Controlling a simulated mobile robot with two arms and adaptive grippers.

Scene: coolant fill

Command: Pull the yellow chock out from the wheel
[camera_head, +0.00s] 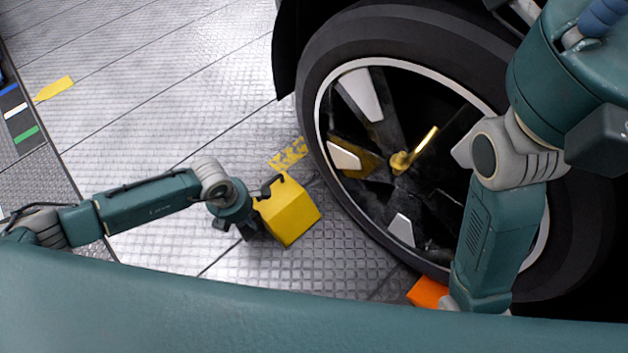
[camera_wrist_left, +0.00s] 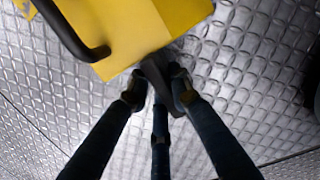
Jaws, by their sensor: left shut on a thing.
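The yellow chock (camera_head: 289,211) is a block with a dark handle, left of the wheel (camera_head: 312,95). In the head view a strip of floor shows between the chock and the tyre. My left gripper (camera_head: 254,212) is at the chock's left side, shut on it. In the left wrist view the fingers (camera_wrist_left: 158,88) meet on a dark part at the edge of the chock (camera_wrist_left: 150,35), and a curved black handle (camera_wrist_left: 75,32) shows beside them. My right arm crosses in front of the wheel; its gripper is hidden.
A worn yellow floor marking (camera_head: 288,154) lies near the tyre. An orange block (camera_head: 427,292) is at the tyre's lower edge, partly hidden. A yellow piece (camera_head: 54,89) lies at upper left beside a panel with coloured strips (camera_head: 20,118). The metal floor left of the chock is clear.

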